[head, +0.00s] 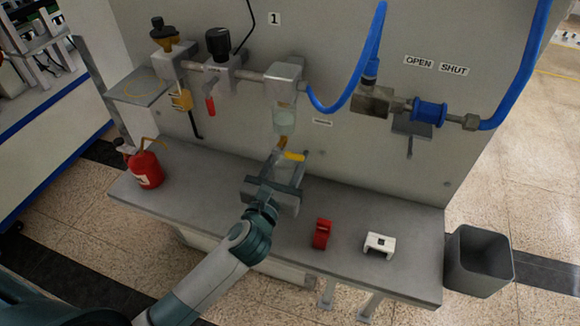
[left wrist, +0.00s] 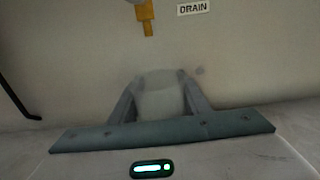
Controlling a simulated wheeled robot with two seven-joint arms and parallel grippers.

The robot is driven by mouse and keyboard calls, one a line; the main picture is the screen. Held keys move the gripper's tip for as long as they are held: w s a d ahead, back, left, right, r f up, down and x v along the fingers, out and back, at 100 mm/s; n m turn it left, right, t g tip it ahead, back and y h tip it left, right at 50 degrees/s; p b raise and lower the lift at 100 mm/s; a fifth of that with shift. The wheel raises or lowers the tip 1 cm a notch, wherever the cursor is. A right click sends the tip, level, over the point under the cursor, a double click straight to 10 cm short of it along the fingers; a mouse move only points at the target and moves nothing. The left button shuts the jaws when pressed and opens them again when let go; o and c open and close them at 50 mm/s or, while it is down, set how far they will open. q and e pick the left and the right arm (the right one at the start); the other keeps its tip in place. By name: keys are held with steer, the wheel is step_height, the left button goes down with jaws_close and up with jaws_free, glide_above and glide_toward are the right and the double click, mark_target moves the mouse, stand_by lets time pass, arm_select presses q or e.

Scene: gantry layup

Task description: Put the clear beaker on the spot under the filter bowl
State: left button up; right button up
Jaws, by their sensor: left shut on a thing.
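The filter bowl (head: 284,118) is a cloudy clear cup under a grey metal head on the upright panel, with a yellow-brown drain fitting below it. That fitting also shows at the top of the left wrist view (left wrist: 145,15). My left gripper (head: 288,165) is low over the bench, just below the bowl. It is shut on the clear beaker (left wrist: 160,97), which stands between the two fingers in the left wrist view. The beaker is hard to make out in the head view. Whether its base touches the bench is hidden. My right gripper is out of view.
On the bench (head: 210,205) are a red oil can (head: 146,168) at left, a red block (head: 321,233) and a white bracket-like part (head: 379,245) at right. A yellow mark (head: 294,155) shows by the gripper. A grey bin (head: 478,262) stands right. Blue hoses hang above.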

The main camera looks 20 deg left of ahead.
arm_select(q)
steer(key=shift+f, duration=0.15)
step_height(320, 180, down, 3)
steer(key=shift+f, duration=0.2)
steer(key=shift+w+f, duration=0.1)
steer(key=shift+w, duration=0.1)
steer(key=shift+f, duration=0.1)
steer(key=shift+f, duration=0.15)
steer(key=o, duration=1.1)
